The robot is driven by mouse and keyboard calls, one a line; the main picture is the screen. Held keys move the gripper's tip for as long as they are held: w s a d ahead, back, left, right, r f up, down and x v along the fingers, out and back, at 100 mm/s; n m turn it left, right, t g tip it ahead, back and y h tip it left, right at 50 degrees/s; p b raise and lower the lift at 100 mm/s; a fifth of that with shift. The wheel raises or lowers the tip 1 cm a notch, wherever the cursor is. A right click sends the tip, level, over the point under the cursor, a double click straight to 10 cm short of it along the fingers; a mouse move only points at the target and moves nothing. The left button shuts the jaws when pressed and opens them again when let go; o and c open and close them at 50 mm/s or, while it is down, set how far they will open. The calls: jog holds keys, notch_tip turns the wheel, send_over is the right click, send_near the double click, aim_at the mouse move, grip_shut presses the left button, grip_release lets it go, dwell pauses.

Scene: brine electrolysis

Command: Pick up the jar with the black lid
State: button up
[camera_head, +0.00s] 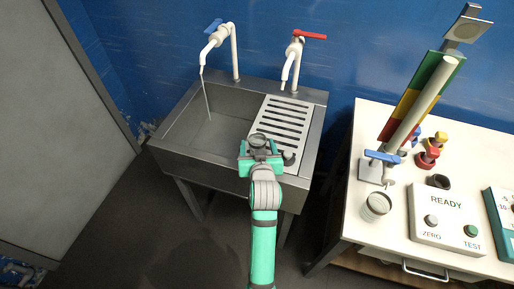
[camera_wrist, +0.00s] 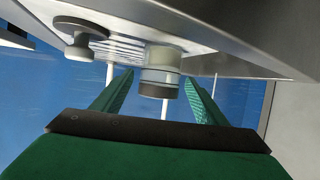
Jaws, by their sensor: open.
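A small jar with a dark grey, near-black lid (camera_head: 257,139) stands on the sink's drainboard at the middle of the head view. It also shows in the wrist view (camera_wrist: 161,72), which looks upside down, with the lid end lowest in the picture. My gripper (camera_head: 260,155) is at the front of the drainboard, close to the jar. In the wrist view my gripper (camera_wrist: 158,98) is open, with a green finger to either side of the jar and a gap on each side. The jar's lower part is hidden by my gripper in the head view.
The sink basin (camera_head: 212,126) is to the left, with two taps behind. A white bench (camera_head: 350,222) at right holds a glass beaker (camera_head: 376,205) and a READY box (camera_head: 447,216).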

aim_at(257, 138)
jog(key=shift+x, duration=2.85)
jog(key=shift+w+r, duration=0.1)
jog(key=shift+r, duration=0.1)
jog(key=c, duration=1.3)
